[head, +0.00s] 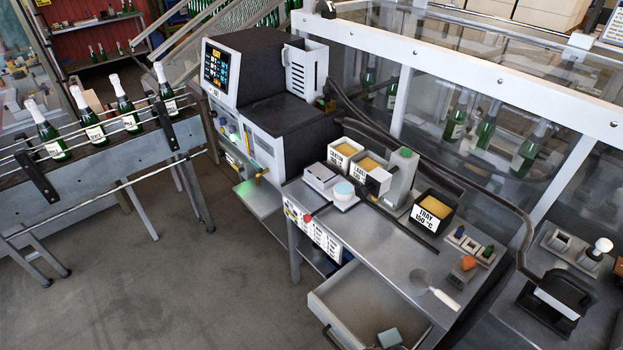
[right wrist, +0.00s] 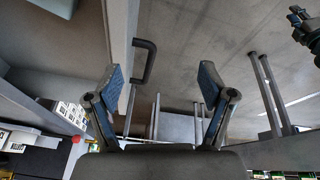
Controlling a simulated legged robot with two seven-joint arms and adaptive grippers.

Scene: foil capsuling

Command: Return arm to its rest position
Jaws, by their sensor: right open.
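My right gripper (right wrist: 163,82) is in the right wrist view, its two blue-padded fingers spread wide with nothing between them. A dark drawer handle (right wrist: 147,62) shows just past the fingers, apart from them as far as I can see.
A machine with a screen (head: 217,68) stands behind. Bottles line a conveyor (head: 95,170) at left. Open floor (head: 190,290) lies between.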

